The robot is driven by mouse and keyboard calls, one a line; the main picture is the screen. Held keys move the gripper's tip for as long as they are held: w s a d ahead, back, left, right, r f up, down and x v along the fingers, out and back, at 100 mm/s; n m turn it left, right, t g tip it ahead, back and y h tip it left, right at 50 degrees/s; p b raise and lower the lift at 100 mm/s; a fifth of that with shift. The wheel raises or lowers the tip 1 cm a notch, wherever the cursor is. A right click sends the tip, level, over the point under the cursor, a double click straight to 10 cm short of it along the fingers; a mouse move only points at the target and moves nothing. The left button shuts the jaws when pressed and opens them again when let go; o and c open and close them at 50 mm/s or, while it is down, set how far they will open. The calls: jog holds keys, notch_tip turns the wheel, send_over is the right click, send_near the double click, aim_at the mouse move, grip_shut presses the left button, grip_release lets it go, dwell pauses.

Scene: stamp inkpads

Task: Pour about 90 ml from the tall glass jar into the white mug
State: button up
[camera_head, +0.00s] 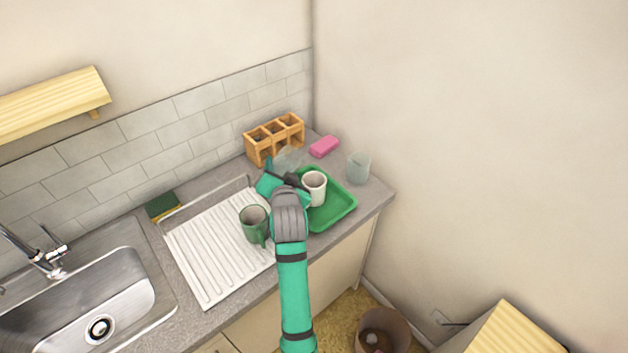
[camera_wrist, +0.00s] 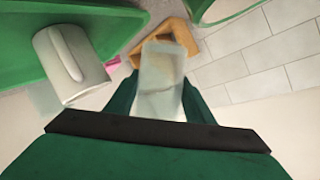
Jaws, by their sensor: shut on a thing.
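My gripper (camera_head: 278,174) is shut on a clear glass jar (camera_wrist: 161,82), which sits between the green fingers in the wrist view. In the head view the jar (camera_head: 287,157) is a faint see-through shape just beyond the gripper, partly hidden by it. Its tilt and liquid level are hard to make out. The white mug (camera_head: 315,187) stands upright on the green tray (camera_head: 340,207), just right of the gripper. In the wrist view the mug (camera_wrist: 70,66) is to the left of the jar, apart from it.
A wooden three-compartment holder (camera_head: 262,147) stands behind the jar. A pink block (camera_head: 324,147) and another glass (camera_head: 358,168) are at the back right. A green mug (camera_head: 253,223) stands on the white drying rack (camera_head: 205,253) to the left. The counter's right edge is close to the tray.

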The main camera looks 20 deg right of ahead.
jog(key=shift+w+a, duration=0.1)
jog(key=shift+a, duration=0.15)
jog(key=shift+w+a+r+n, duration=0.1)
jog(key=shift+a+n, duration=0.1)
jog(key=shift+n, duration=0.3)
jog(key=shift+w+a+r+n+g+h, duration=0.15)
jog(key=shift+r+n+g+h, duration=0.15)
jog(key=shift+r+n+h, duration=0.15)
jog(key=shift+a+n, duration=0.2)
jog(key=shift+n, duration=0.05)
jog(key=shift+w+a+f+n+g+h, duration=0.15)
jog(key=shift+a+n+g+h, duration=0.1)
jog(key=shift+n+h, duration=0.3)
jog(key=shift+w+a+f+n+g+h, duration=0.15)
jog(key=shift+n+g+h, duration=0.1)
jog(key=shift+n+h, duration=0.25)
